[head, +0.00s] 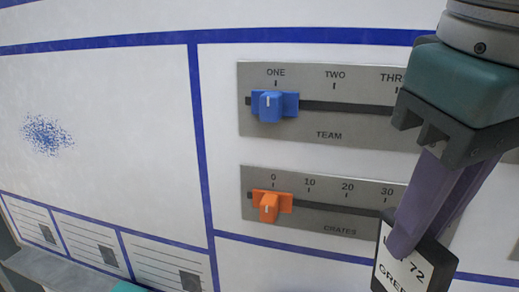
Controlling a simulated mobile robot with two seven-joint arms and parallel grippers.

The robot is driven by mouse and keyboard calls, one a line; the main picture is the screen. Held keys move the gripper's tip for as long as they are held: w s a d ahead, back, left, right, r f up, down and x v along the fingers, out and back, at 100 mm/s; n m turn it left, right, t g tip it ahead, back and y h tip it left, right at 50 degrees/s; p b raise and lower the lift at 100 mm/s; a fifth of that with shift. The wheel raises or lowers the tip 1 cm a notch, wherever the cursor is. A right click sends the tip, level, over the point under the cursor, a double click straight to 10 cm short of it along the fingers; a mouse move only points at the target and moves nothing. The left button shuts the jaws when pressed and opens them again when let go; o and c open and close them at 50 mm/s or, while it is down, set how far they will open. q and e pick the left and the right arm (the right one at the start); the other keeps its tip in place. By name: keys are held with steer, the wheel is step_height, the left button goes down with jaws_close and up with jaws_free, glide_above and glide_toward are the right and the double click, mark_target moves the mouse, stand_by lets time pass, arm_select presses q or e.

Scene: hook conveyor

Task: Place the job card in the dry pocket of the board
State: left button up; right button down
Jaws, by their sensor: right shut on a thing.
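The job card (398,270) is a white card with a black edge, at the lower right of the head view. It shows "72" and part of a word starting "GREE"; the gripper covers some of its print and its lower part is out of frame. My right gripper (405,238), with purple fingers, is shut on its upper part, in front of the white board (110,110). No pocket marked dry can be made out. My left gripper does not show.
The board has blue lines and a blue speckled patch (46,134). A TEAM slider (272,104) stands at ONE; an orange CRATES slider (270,205) stands at 0. Several lined panels (88,240) run along the lower left, above a grey ledge (45,272).

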steer(key=r, duration=0.1)
steer(key=r+m, duration=0.1)
steer(key=r, duration=0.1)
steer(key=d+r+m, duration=0.1)
steer(key=r, duration=0.1)
steer(key=shift+w+r+h, duration=0.15)
steer(key=shift+r+h, duration=0.1)
steer(key=shift+h, duration=0.05)
steer(key=s+d+r+m+p, duration=0.1)
steer(key=s+d+r+p, duration=0.15)
steer(key=r+p, duration=1.2)
steer(key=s+d+r+p, duration=0.2)
steer(key=s+r+p, duration=0.1)
steer(key=r+p, duration=1.15)
steer(key=w+p, duration=0.1)
steer(key=w, duration=0.5)
steer(key=shift+r, duration=0.25)
